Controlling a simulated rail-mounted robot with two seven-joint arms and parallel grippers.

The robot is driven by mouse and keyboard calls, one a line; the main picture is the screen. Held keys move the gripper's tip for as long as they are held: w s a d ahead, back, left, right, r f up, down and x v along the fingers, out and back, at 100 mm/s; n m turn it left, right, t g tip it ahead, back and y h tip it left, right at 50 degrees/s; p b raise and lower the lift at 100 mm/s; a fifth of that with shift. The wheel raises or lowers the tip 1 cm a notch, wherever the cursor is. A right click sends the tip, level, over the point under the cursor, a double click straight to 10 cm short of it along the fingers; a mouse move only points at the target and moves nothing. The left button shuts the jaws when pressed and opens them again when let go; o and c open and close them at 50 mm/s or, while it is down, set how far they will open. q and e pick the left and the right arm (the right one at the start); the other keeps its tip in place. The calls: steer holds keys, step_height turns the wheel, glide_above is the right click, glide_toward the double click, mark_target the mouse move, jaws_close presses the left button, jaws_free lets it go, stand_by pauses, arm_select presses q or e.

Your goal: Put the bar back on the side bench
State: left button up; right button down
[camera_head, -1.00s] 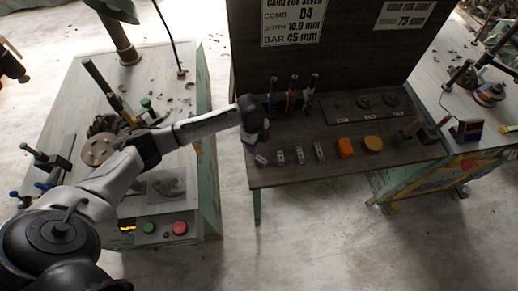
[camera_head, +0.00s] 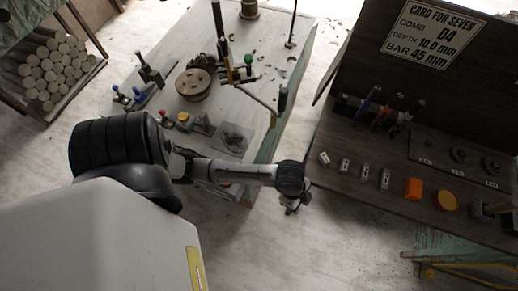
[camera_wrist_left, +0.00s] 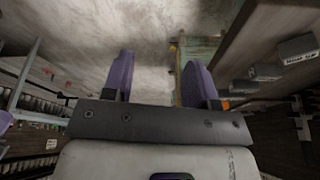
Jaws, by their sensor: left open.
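Several small pale metal blocks stand in a row on the dark bench (camera_head: 330,183), in the head view; the leftmost block (camera_head: 324,159) is closest to my arm. I cannot tell which of them, if any, is the bar. My left gripper (camera_head: 296,203) hangs over the gap just left of the dark bench. In the left wrist view its two purple fingers (camera_wrist_left: 160,85) are wide apart with nothing between them. My right gripper is not in view.
A card board (camera_head: 430,35) stands behind the dark bench, with an orange block (camera_head: 413,188) and orange disc (camera_head: 445,200) in front. A pale workbench with a round wooden disc (camera_head: 194,84) is at left. A rack of round logs (camera_head: 45,72) stands far left.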

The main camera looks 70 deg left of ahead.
arm_select(q)
steer(key=s+a+r+n+t+y, duration=0.1)
steer(key=s+a+r+n+y, duration=0.1)
steer(key=s+n, duration=0.6)
steer(key=s+a+r, duration=0.1)
steer(key=s, duration=0.3)
steer(key=shift+r, duration=0.25)
step_height(320, 180, up, 27)
steer(key=p, duration=2.7)
steer(key=shift+w, duration=0.1)
